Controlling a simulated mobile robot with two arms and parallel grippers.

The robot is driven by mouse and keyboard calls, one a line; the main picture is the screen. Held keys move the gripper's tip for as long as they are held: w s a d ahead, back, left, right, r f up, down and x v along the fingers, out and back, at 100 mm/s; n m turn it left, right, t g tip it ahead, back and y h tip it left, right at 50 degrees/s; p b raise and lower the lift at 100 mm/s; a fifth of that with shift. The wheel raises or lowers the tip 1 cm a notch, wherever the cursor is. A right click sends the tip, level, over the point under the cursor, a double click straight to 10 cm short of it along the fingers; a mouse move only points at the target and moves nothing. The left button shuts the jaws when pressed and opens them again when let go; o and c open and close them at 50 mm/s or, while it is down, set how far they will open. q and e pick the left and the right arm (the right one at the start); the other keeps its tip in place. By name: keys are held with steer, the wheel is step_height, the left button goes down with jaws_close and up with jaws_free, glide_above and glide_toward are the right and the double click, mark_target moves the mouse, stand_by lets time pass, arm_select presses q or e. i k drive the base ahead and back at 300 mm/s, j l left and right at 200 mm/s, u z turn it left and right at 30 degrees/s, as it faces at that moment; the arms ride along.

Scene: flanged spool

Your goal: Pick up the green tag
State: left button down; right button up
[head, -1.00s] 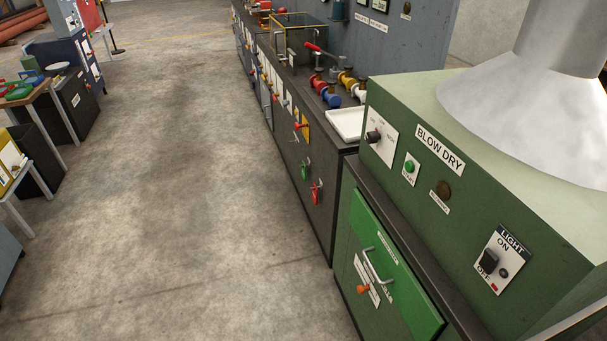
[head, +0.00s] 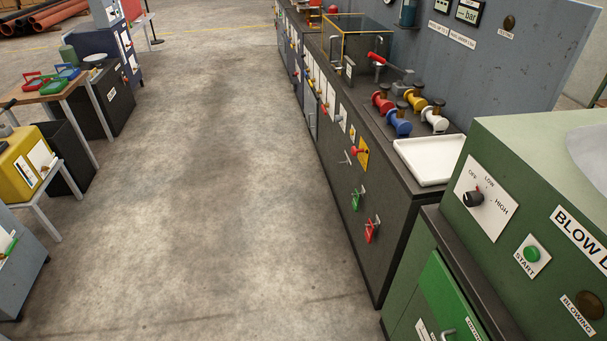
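A small green tag (head: 356,199) hangs on the dark front of the long counter (head: 345,215), right of the picture's middle. A red tag (head: 371,230) hangs just to its right and nearer to me. Both are small at this distance, and how they are fastened is hard to tell. Neither of my grippers is in view.
A green blow-dry cabinet (head: 530,160) stands at the near right. A white tray (head: 430,160) and coloured flanged spools lie on the counter. A wooden table (head: 50,90) and a yellow box (head: 25,160) stand at the left. The concrete floor (head: 210,180) between is clear.

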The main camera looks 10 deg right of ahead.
mark_target(355, 204)
steer(key=i+j, duration=0.1)
steer(key=i, duration=0.55)
steer(key=i+j, duration=0.1)
steer(key=i, duration=0.6)
steer(key=i+j, duration=0.1)
steer(key=i, duration=0.55)
